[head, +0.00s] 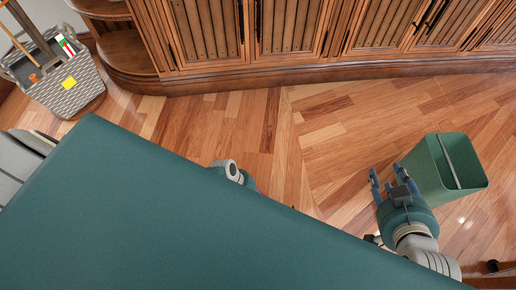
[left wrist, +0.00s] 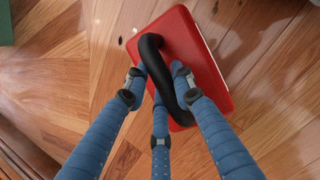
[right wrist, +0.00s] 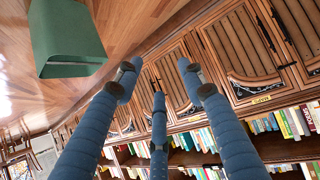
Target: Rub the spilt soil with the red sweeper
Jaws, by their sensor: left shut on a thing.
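The red sweeper (left wrist: 190,45) shows in the left wrist view, a flat red block with a black handle (left wrist: 150,50). My left gripper (left wrist: 158,80) is shut on the black handle, with blue fingers on both sides of it. The sweeper seems close to the wooden floor; I cannot tell whether it touches. In the head view my own teal body hides the sweeper and the left gripper. My right gripper (head: 390,182) is open and empty, left of the green bin; its spread fingers also show in the right wrist view (right wrist: 157,75). I cannot make out any spilt soil.
A green bin (head: 428,172) stands on the floor close to my right gripper. A grey woven basket (head: 70,88) with items stands at the far left. Wooden cabinets (head: 300,40) run along the back. The wooden floor (head: 290,135) between is clear.

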